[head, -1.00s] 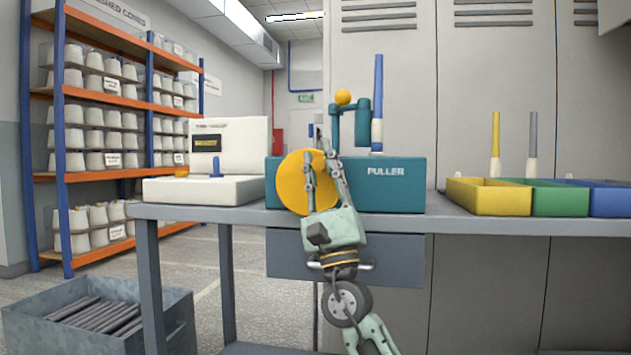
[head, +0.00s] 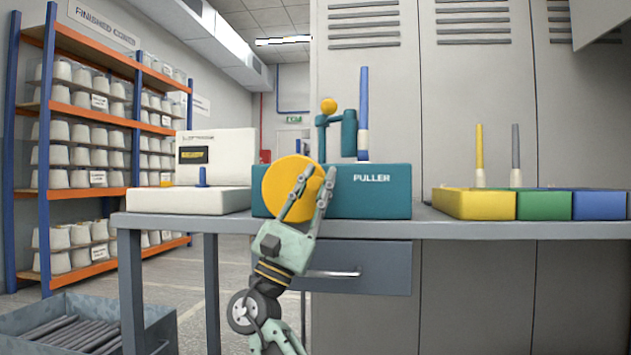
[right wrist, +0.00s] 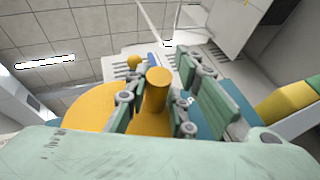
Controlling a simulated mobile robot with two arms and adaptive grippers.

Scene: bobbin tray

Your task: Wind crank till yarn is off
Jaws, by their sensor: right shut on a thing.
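The teal puller (head: 385,192) stands on the bench with a yellow crank disc (head: 282,182) on its front. A tall blue rod with a white lower end (head: 363,100) stands upright on the puller's top, beside a teal arm with an orange ball (head: 328,106). I cannot tell how much yarn is on it. My right gripper (head: 317,178) is at the disc's right side. In the right wrist view the yellow crank handle (right wrist: 157,92) is between its fingers, shut on it, with the disc (right wrist: 88,108) behind at left. My left gripper is not in view.
A white device (head: 205,200) stands left of the puller on the grey bench (head: 425,228). Yellow (head: 475,206), green (head: 545,206) and blue (head: 600,206) trays sit at right, with two upright rods behind. A crate of dark rods (head: 150,318) is on the floor at left.

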